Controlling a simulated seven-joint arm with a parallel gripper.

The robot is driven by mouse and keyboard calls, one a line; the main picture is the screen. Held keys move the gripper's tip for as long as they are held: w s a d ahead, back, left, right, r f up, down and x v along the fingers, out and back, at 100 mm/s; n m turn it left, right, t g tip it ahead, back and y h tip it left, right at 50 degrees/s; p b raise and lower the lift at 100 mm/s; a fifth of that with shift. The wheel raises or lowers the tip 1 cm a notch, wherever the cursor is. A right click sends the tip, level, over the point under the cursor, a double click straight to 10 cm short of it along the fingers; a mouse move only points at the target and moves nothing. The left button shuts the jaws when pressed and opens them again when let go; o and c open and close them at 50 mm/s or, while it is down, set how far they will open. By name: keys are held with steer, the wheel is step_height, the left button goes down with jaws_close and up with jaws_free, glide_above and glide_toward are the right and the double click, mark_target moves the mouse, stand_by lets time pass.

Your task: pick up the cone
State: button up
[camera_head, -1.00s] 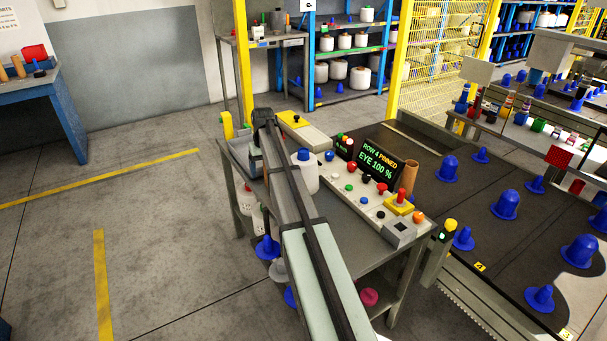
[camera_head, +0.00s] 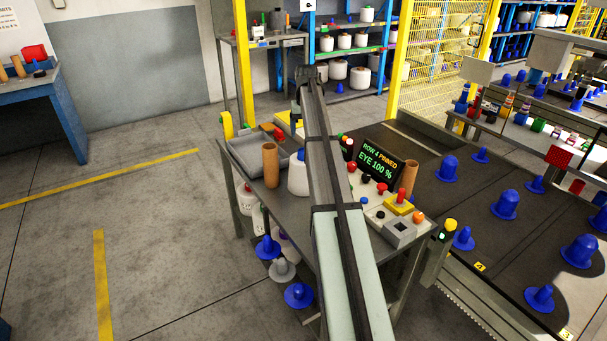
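A brown cone (camera_head: 270,166) stands upright at the front of the grey tray on the worktable, left of my arm. A second brown cone (camera_head: 409,176) stands right of the display. Several blue cones (camera_head: 505,205) stand on the dark belt at the right. I cannot tell which cone the task means. My arm reaches from the bottom edge over the table towards the back. My gripper's fingers do not show; a short part of my arm hangs down near the table's far end.
The grey tray (camera_head: 247,149) lies on the left of the worktable. A white bobbin (camera_head: 297,178) stands partly behind my arm. A button panel with a lit display (camera_head: 379,162) fills the right side. Blue and grey cones sit below the table. The floor at the left is clear.

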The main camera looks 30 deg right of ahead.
mark_target(303, 150)
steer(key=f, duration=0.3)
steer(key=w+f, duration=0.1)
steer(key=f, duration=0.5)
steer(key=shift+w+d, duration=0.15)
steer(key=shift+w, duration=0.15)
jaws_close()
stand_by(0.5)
